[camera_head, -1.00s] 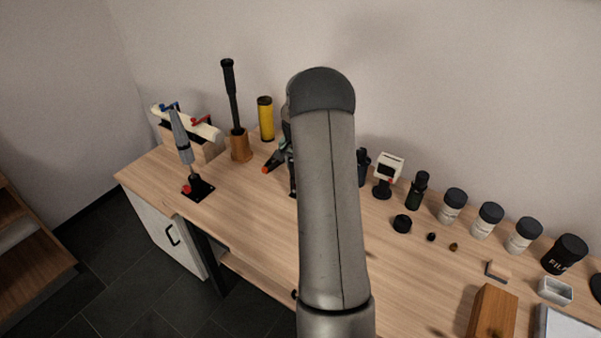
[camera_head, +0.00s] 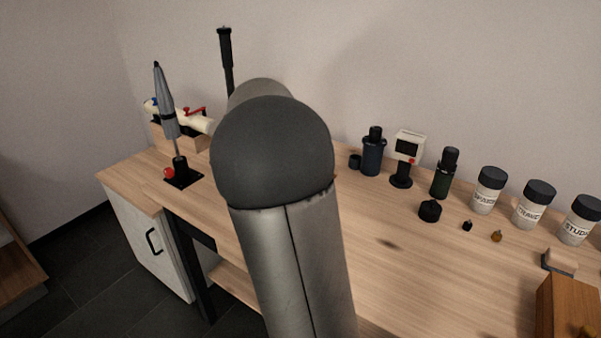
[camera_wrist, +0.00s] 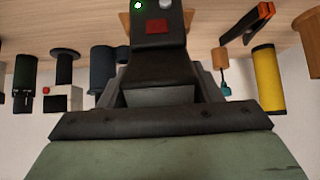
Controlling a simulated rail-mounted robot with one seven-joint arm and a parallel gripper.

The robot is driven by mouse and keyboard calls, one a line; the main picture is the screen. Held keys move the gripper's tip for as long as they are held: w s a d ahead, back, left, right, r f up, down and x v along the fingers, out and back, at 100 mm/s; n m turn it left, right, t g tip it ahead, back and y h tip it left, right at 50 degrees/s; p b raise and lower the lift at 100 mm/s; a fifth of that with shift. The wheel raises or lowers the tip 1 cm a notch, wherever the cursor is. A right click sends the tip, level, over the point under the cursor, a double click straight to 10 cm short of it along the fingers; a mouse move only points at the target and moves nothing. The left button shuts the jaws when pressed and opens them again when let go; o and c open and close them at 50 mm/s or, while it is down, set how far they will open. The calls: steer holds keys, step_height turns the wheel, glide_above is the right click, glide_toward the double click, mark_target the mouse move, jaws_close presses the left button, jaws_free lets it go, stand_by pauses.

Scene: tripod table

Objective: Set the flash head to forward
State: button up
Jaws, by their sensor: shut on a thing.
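A dark flash unit (camera_wrist: 158,28) with a red square, a lit green lamp and a pale knob shows at the top middle of the wrist view. Its grey, wedge-shaped end, which looks like the flash head (camera_wrist: 158,96), lies between the fingers of my gripper (camera_wrist: 158,88). My gripper is shut on this end, one finger on each side. How far the head is tilted against the body is hard to tell. In the head view my own arm hides the flash unit and my gripper.
In the wrist view a yellow cylinder (camera_wrist: 269,80) and an orange-tipped clamp (camera_wrist: 258,22) stand on the right. A white device with a red button (camera_head: 408,148), dark bottles (camera_head: 373,155) and labelled jars (camera_head: 488,192) line the bench's back. A grey tool on a stand (camera_head: 168,105) is at left.

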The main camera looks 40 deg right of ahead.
steer(key=shift+s+a+f+t+h+b, duration=0.2)
steer(key=shift+f+h+b, duration=0.3)
steer(key=shift+b, duration=2.25)
steer(key=shift+w+a+f+t+h+b, duration=0.25)
steer(key=shift+h+b, duration=0.45)
steer(key=shift+b, duration=2.05)
steer(key=shift+s+a+f+t+h+b, duration=0.1)
steer(key=shift+s+f+t+h+b, duration=0.3)
steer(key=shift+b, duration=2.35)
steer(key=h+b, duration=0.1)
steer(key=b, duration=0.4)
steer(key=shift+w+h, duration=0.15)
steer(key=shift+h, duration=0.25)
steer(key=shift+r+t+h+b, duration=0.2)
steer(key=shift+t+h+b, duration=0.1)
steer(key=shift+b, duration=0.7)
steer(key=o, duration=1)
steer(key=shift+a+r, duration=0.1)
steer(key=shift+a, duration=0.05)
steer(key=p+v, duration=0.3)
steer(key=v, duration=1.4)
steer(key=shift+a, duration=0.1)
